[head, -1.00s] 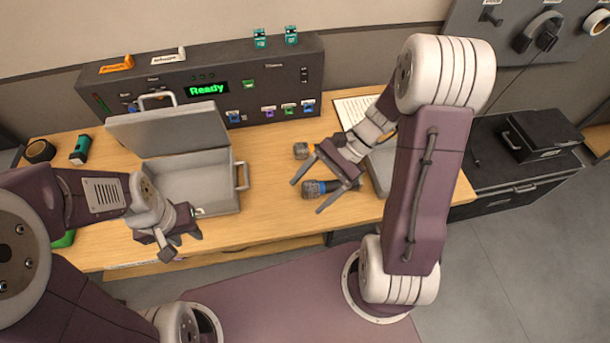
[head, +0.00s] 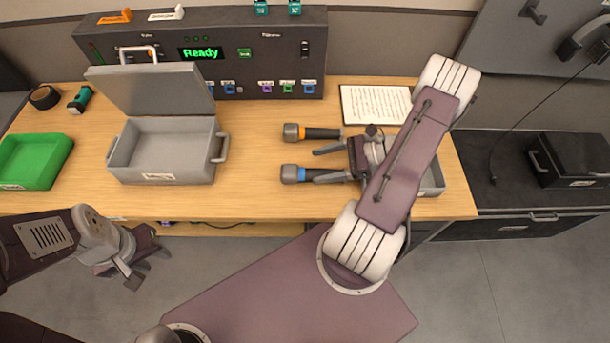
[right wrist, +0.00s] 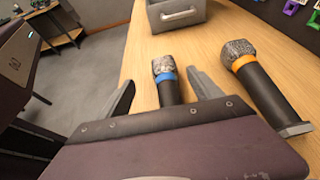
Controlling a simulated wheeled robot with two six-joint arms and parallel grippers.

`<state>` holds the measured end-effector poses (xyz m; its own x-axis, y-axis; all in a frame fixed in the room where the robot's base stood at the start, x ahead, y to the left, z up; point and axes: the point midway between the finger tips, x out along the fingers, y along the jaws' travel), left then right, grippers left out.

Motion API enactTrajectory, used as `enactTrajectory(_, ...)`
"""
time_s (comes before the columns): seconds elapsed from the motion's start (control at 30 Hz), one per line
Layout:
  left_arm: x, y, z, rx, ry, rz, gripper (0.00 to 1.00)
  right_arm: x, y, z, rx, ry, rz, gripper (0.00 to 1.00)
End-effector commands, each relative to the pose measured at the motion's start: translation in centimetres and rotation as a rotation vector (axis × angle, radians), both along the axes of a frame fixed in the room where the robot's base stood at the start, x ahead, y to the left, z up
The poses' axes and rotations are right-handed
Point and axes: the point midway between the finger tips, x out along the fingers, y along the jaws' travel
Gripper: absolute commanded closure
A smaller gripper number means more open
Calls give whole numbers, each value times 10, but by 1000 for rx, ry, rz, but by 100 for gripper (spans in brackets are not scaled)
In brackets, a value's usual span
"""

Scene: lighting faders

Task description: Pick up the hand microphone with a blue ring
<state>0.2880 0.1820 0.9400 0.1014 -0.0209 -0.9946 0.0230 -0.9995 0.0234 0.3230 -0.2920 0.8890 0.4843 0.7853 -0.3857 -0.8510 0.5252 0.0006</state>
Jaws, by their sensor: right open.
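The hand microphone with a blue ring (head: 303,174) lies on the wooden table, its grey head to the left. It also shows in the right wrist view (right wrist: 168,82), between the two fingers of my right gripper (right wrist: 162,86). In the head view my right gripper (head: 322,166) is open above or around its handle, one finger overlapping the handle and the other on the far side. I see no clear contact, and the arm hides the handle's end. My left gripper (head: 143,262) is empty in front of the table; its finger gap is unclear.
A microphone with an orange ring (head: 302,132) lies just behind, close to the far finger. An open grey case (head: 165,178) and a green tray (head: 35,160) are at left. A control panel (head: 210,75) stands behind. A paper sheet (head: 375,103) lies at back right.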

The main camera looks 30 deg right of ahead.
Motion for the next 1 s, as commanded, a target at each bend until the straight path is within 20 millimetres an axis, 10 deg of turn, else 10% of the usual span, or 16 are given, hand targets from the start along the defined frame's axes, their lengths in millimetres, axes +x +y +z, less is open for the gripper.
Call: enactTrajectory(1.0,0,0,10,0,0,0,64,49,68,-36,-1,0,3,28)
